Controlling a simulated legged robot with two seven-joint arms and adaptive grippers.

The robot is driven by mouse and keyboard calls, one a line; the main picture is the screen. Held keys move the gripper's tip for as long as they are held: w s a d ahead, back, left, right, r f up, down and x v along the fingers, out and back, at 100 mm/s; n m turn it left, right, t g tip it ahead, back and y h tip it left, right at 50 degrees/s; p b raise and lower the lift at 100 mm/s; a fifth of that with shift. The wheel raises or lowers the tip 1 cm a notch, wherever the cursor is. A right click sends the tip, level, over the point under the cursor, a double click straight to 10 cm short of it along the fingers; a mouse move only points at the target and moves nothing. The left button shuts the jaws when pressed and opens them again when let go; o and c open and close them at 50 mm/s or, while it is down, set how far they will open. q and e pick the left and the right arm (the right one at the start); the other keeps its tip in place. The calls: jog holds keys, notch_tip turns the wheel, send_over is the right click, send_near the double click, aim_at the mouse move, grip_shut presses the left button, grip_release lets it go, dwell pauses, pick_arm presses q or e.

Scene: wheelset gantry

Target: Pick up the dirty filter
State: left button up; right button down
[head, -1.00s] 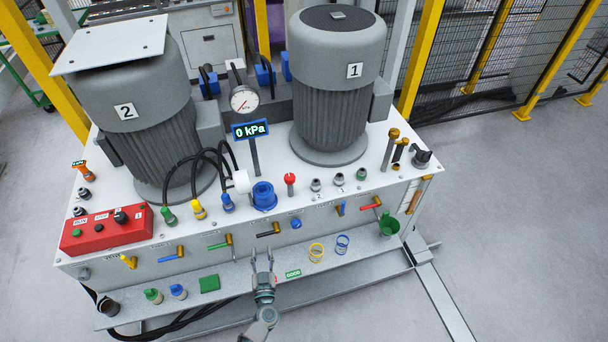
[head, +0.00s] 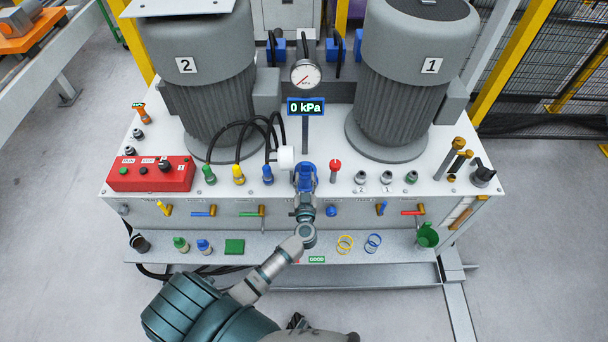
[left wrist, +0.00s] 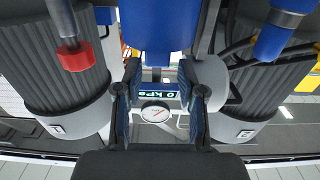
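No part is plainly marked as the dirty filter. A blue cylindrical housing (head: 307,168) stands at the front middle of the bench top, below the gauge, with a white cylinder (head: 286,157) at its left. My left gripper (head: 305,186) is at the front of the housing and partly hides it. In the left wrist view the two fingers (left wrist: 160,80) are apart with nothing held between them. The blue housing (left wrist: 155,25) fills the top centre, just past the fingertips, and the white cylinder (left wrist: 209,78) is beside the right finger. Contact cannot be told. My right gripper is not seen.
A red-knobbed post (head: 335,168) stands right of the housing. Hoses with coloured ends, a red control box (head: 151,174) and motors 2 (head: 205,85) and 1 (head: 412,80) are around. The front shelf (head: 270,252) holds yellow and blue rings and a green GOOD label (head: 317,259).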

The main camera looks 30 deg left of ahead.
aim_at(307, 168)
pick_arm(q)
jog(key=shift+w, duration=0.3)
jog(key=shift+w+a+b, duration=0.15)
jog(key=shift+w+b, duration=0.1)
jog(key=shift+w, duration=0.3)
jog(key=shift+w+a+b, duration=0.15)
jog(key=shift+w+b, duration=0.1)
jog(key=shift+w, duration=0.3)
jog(key=shift+w+a, duration=0.2)
jog(key=shift+w, duration=0.25)
jog(key=shift+w+a, duration=0.25)
jog(key=shift+a, duration=0.05)
jog(key=shift+w+a+f, duration=0.1)
jog(key=shift+a, duration=0.55)
jog(key=shift+c, duration=0.4)
jog(key=shift+a, duration=0.1)
jog(key=c, duration=0.4)
grip_shut()
jog(key=shift+d, duration=0.6)
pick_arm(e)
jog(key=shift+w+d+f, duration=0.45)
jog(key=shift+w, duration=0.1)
